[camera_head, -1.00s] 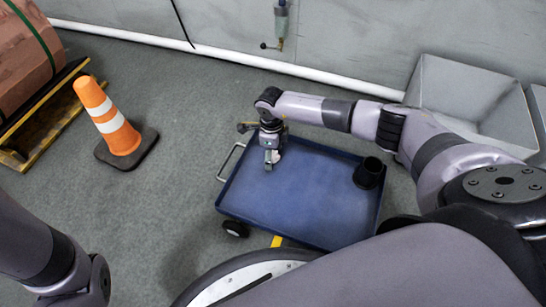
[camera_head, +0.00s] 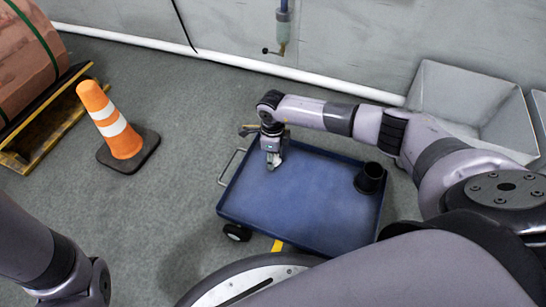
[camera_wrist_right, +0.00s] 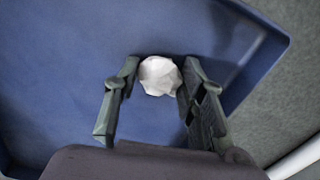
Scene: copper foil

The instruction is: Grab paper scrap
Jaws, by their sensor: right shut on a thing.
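The paper scrap (camera_wrist_right: 160,76) is a small crumpled white ball. In the right wrist view it sits between the two fingertips of my right gripper (camera_wrist_right: 152,85), over the blue cart tray. My right gripper is shut on it. In the head view the right gripper (camera_head: 273,163) points down over the far left corner of the tray, and a white bit of the scrap (camera_head: 272,166) shows at its tips. How far the scrap is above the tray is hard to tell. My left gripper is out of the picture; only part of the left arm shows at lower left.
The blue cart (camera_head: 300,200) carries a black cup (camera_head: 370,177) at its right side. An orange and white cone (camera_head: 113,125) and a wooden pallet (camera_head: 30,140) stand at left. Grey bins (camera_head: 460,95) stand at the wall. Most of the tray is clear.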

